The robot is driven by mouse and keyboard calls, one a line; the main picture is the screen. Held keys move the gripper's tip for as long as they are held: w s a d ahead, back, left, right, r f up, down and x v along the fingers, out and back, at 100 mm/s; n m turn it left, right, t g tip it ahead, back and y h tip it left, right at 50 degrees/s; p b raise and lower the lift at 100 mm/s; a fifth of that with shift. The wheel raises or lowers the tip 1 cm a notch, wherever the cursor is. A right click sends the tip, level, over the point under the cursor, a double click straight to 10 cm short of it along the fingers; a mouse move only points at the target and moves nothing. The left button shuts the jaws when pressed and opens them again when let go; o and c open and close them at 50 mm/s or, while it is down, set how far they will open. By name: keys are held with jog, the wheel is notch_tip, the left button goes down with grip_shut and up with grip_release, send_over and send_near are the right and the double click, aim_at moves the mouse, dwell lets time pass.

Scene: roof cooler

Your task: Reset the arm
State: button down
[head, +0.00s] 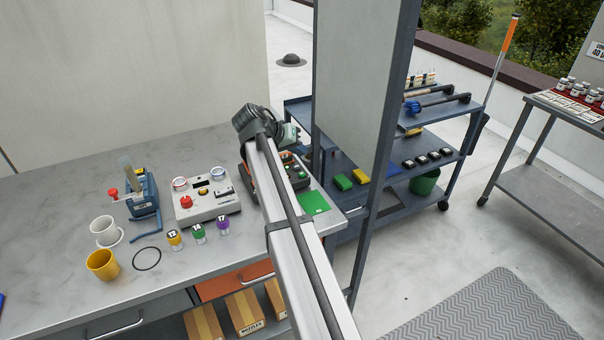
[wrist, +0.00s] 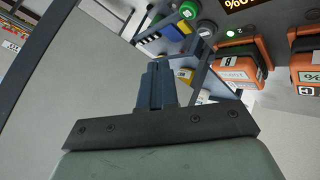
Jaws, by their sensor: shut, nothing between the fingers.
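My arm reaches from the bottom edge up over the right end of the grey bench (head: 60,215) in the head view. My gripper shows in the wrist view (wrist: 157,68), with its fingers together and nothing between them. In the head view its fingertips cannot be made out beside the dark panel frame. Beyond the fingers, the wrist view shows orange battery-like blocks (wrist: 238,68) with small green lights. They appear to sit in a unit that my arm partly covers in the head view (head: 292,172).
The bench holds a control box (head: 207,203), a blue tool (head: 143,195), a yellow cup (head: 102,265), a white mug (head: 104,231), several numbered vials (head: 198,233) and a green card (head: 312,203). A tall framed panel (head: 355,80) stands close to my gripper. A blue cart (head: 435,148) is behind.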

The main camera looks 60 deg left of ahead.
dwell(0.7)
